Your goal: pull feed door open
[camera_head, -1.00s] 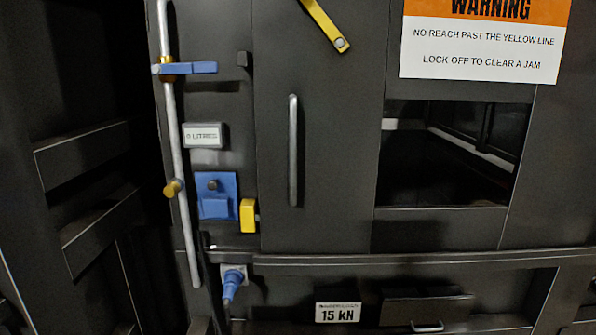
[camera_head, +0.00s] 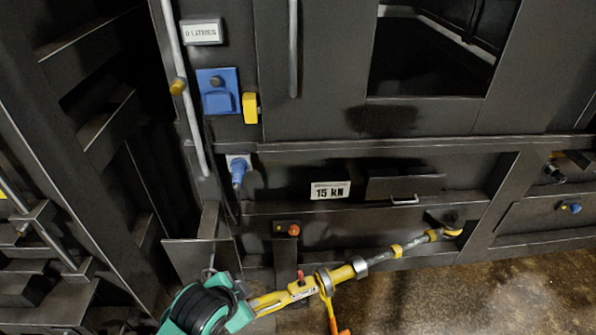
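The feed door appears to be the dark upright panel (camera_head: 332,65) at the top centre, cut off by the top edge of the view. Its vertical silver bar handle (camera_head: 293,50) shows only in its lower part. The panel looks flush with the machine front. A yellow latch-like block (camera_head: 250,108) sits by its lower left edge. A dark opening (camera_head: 430,55) with a frame lies to its right. Neither of my grippers is in view.
A silver upright pipe (camera_head: 180,90) runs left of a blue box (camera_head: 218,91). Below are a blue plug (camera_head: 238,172), a "15 kN" label (camera_head: 330,190) and a small drawer-like handle (camera_head: 404,200). A yellow rod with a hook (camera_head: 340,274) joins a green-and-black drum (camera_head: 205,308). Brown floor (camera_head: 480,295) lies lower right.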

